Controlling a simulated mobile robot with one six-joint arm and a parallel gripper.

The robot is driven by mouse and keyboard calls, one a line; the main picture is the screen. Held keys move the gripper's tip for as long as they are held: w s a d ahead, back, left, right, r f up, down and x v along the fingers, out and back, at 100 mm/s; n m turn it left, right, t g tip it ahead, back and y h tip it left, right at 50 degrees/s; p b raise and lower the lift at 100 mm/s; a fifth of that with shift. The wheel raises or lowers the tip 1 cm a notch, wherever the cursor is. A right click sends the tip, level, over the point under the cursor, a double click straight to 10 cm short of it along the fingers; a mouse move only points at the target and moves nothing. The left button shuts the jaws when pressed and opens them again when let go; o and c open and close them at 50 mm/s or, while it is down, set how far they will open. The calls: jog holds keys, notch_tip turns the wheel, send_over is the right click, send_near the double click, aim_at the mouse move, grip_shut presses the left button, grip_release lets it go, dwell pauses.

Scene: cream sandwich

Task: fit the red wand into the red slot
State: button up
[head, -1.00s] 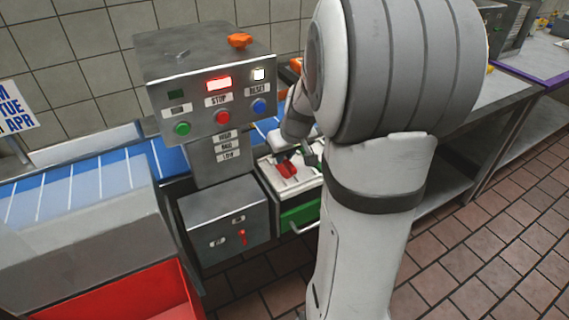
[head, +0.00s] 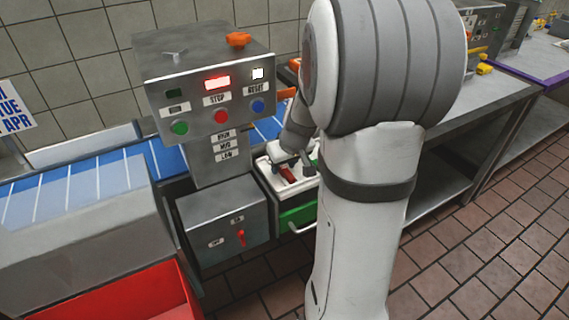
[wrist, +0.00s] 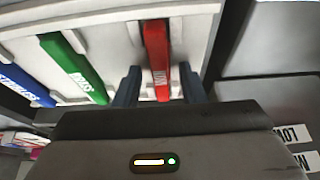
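In the wrist view a red bar with a white label (wrist: 156,50) lies along the white rack (wrist: 110,32). It looks like the red wand, lying along the red slot's place; how deep it sits I cannot tell, and no separate red slot shows. The fingers of my gripper (wrist: 158,86) stand apart, one on each side of the bar's near end, with visible gaps, so it is open. In the head view the red piece (head: 287,174) shows small on the white rack, beside my gripper (head: 282,158), partly hidden by my arm.
Green (wrist: 72,68) and blue (wrist: 24,86) labelled bars lie left of the red one. A grey control box (head: 205,75) with buttons stands left of my arm, above a blue conveyor (head: 80,185). A green drawer (head: 297,215) is below the rack.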

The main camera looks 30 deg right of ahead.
jog(key=shift+r, duration=0.2)
jog(key=p+v, duration=0.2)
jog(key=v, duration=0.9)
jog(key=s+a+f+g, duration=0.2)
jog(key=s+a, duration=1.1)
jog(key=s, duration=0.1)
jog(key=shift+s+a, duration=0.2)
jog(key=shift+a, duration=0.2)
jog(key=shift+f, duration=0.15)
